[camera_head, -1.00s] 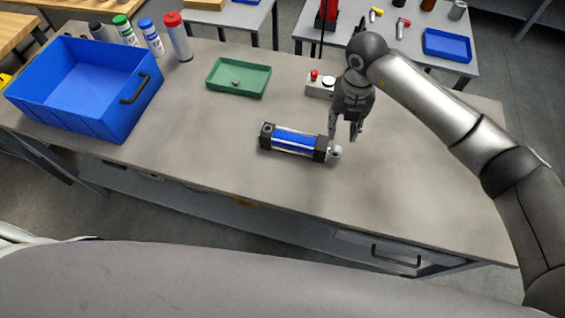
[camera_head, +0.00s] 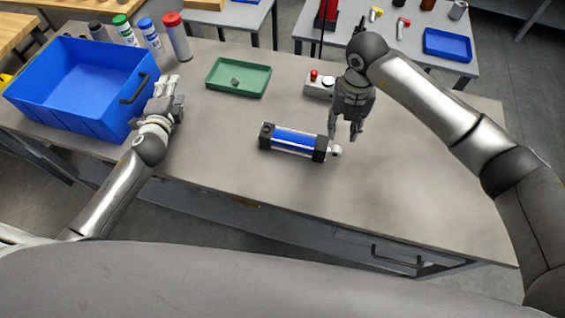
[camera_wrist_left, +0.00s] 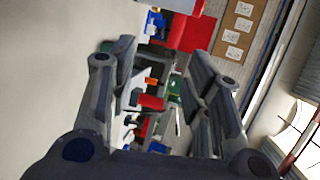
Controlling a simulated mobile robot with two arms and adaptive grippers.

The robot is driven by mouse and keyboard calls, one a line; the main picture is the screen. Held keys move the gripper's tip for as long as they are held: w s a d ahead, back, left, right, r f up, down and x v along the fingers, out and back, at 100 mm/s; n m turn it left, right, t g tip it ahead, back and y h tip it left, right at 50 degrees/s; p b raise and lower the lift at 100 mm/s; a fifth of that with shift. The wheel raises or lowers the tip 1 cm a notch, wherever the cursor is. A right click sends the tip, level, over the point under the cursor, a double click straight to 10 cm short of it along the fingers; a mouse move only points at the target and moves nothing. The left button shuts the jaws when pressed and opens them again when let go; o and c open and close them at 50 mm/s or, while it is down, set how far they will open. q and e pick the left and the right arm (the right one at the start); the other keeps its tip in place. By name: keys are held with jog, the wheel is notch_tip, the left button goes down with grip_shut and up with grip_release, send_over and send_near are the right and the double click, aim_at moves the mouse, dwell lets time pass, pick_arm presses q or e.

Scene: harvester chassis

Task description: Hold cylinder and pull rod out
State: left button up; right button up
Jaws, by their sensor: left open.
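The cylinder (camera_head: 292,141) is blue with black end caps and lies on the workbench (camera_head: 220,165). The rod end (camera_head: 336,150), a small light metal piece, sticks out of its right cap. My right gripper (camera_head: 345,136) hangs fingers down just above and beside the rod end, apart from the cylinder; its fingers look parted with nothing between them. My left gripper (camera_head: 169,82) is beside the right wall of the blue bin, well left of the cylinder, open and empty. In the left wrist view its parted fingers (camera_wrist_left: 165,85) show with only the room beyond.
A blue bin (camera_head: 118,118) with a black handle stands at the left. Several capped bottles (camera_head: 178,38) stand behind it. A green tray (camera_head: 238,92) with a small grey part lies at the back middle. A button box (camera_head: 320,85) stands near my right gripper. The bench around the cylinder's front is clear.

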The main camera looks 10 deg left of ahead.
pick_arm(q)
jog(key=s+d+f+m+h, duration=0.2)
jog(key=d, duration=0.9)
jog(key=m+g+h, duration=0.2)
jog(key=h, duration=0.1)
send_near(291, 145)
jog(key=shift+w+d+r, duration=0.1)
jog(key=shift+d+r, duration=0.05)
jog(key=shift+r, duration=0.1)
jog(key=x, duration=1)
jog(key=shift+w+f, duration=0.25)
jog(key=shift+f, duration=0.2)
grip_shut()
